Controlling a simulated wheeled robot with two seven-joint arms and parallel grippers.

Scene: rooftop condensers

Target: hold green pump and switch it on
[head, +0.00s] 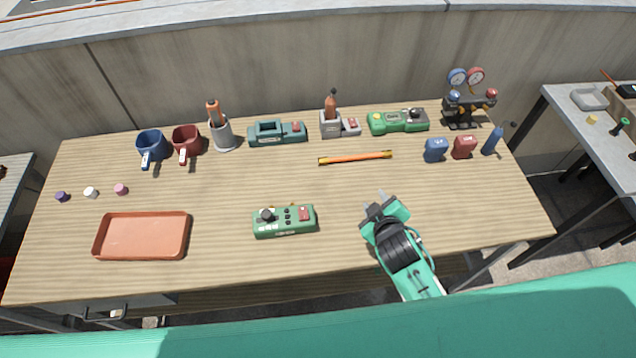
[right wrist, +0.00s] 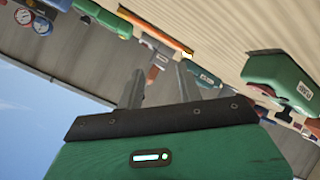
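A green box-shaped unit (head: 285,221) with a black knob, small black buttons and a red switch lies at the front middle of the table. It also shows at the right of the right wrist view (right wrist: 280,76). A brighter green unit (head: 398,122) stands at the back right, and a teal unit with a handle and red switch (head: 277,133) at the back middle. I cannot tell for certain which is the pump. My right gripper (head: 376,196) is open and empty, to the right of the front green unit and apart from it. My left gripper is out of view.
An orange tray (head: 143,236) lies front left. Mugs (head: 151,149), holders with orange-handled tools (head: 223,133) and a gauge stand (head: 468,99) line the back. An orange-yellow stick (head: 355,157) lies mid-table. Bare wood surrounds the front green unit.

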